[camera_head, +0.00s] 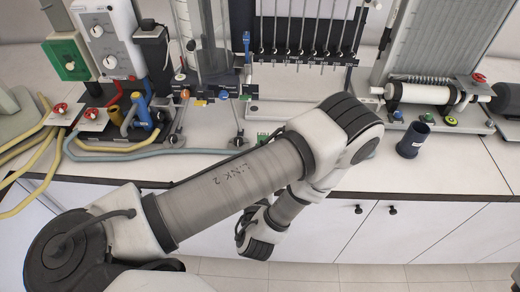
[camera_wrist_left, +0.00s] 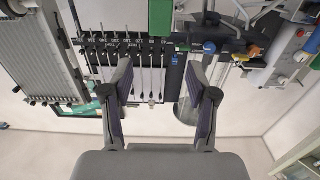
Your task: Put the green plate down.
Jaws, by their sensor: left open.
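A small green plate (camera_head: 262,138) shows on the bench in the head view, close behind my left upper arm, which hides part of it. In the left wrist view a green plate (camera_wrist_left: 161,17) is at the top edge, cut off by the frame, beyond my fingertips and apart from them. My left gripper (camera_wrist_left: 160,85) is open, with nothing between its fingers. In the head view my own arm hides this gripper. My right gripper is in neither view.
A manometer board (camera_head: 305,35) with several tubes stands behind the plate. Valves and hoses (camera_head: 135,115) crowd the bench on the left. A dark blue cup (camera_head: 412,140) stands on the right, near the bench's front edge. Some bench top (camera_head: 465,165) is bare there.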

